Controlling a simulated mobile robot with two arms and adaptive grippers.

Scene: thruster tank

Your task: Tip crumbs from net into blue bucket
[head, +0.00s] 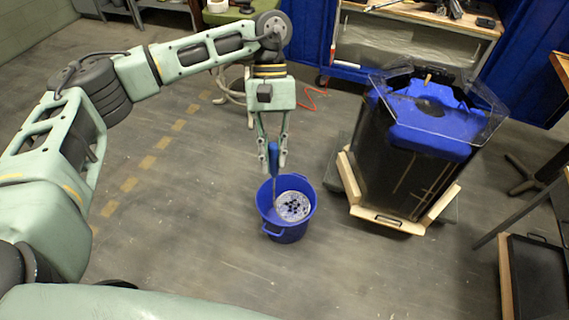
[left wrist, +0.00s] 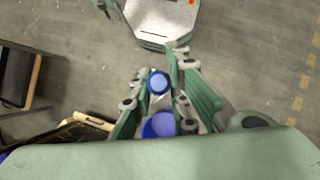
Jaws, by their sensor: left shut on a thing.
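My left gripper (head: 272,165) points down above the blue bucket (head: 270,228) and is shut on the net's blue handle (head: 273,152). The handle stands nearly upright. The net's round pale head (head: 293,206), with dark specks or holes, shows within the bucket's rim; I cannot tell whether it touches the bucket. Crumbs cannot be told apart from the mesh. In the left wrist view the handle's round end (left wrist: 158,82) sits between the fingers, with part of the blue bucket (left wrist: 163,124) below. What may be my right gripper (left wrist: 107,8) shows small at the top edge.
A dark tank with a blue top and clear rim (head: 430,125) stands in a wooden frame (head: 388,222) right of the bucket. A workbench (head: 425,18) is behind. A dark table or rack (head: 535,265) is at right. Floor before and left of the bucket is clear.

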